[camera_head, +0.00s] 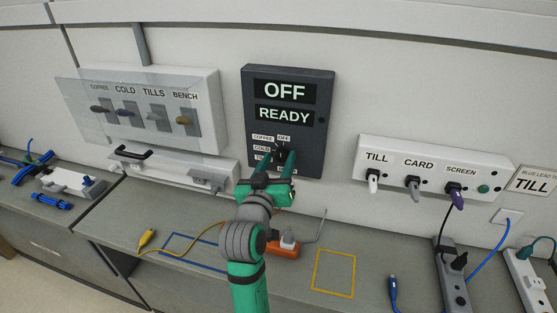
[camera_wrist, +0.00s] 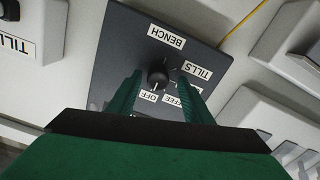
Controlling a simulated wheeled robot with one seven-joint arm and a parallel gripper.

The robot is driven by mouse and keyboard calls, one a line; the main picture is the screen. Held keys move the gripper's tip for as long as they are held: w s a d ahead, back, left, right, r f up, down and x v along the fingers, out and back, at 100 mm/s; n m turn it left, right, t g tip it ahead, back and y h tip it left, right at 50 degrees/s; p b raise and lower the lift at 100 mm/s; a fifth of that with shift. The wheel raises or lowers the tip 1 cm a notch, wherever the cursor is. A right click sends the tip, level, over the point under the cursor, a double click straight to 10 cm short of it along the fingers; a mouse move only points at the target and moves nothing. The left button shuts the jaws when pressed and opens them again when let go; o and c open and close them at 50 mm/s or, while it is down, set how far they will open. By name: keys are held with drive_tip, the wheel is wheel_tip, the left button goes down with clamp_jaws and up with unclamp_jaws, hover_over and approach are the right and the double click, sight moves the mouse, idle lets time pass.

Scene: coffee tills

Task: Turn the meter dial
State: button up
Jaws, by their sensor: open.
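The meter is a dark wall panel (camera_head: 317,130) whose screens read OFF and READY. Its black dial (camera_wrist: 158,74) is a small round knob in the wrist view, ringed by labels BENCH, TILLS, OFF and a partly hidden one ending in FFEE. A small light mark on the knob's lower side seems to face the OFF label. My gripper (camera_head: 284,155) is in front of the panel's lower part and mostly hides the dial in the head view. In the wrist view, my open gripper (camera_wrist: 160,78) has one finger on each side of the knob. I cannot tell whether they touch it.
Left of the panel, a clear cover (camera_head: 130,92) stands before a switch box with several levers. Right is a white socket box (camera_head: 432,172) with several plugs.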

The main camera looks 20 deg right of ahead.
drive_tip(key=shift+w+d, duration=0.2)
drive_tip(key=shift+d, duration=0.2)
drive_tip(key=shift+s, duration=0.1)
drive_tip(key=c, duration=1.1)
drive_tip(key=shift+o, duration=0.2)
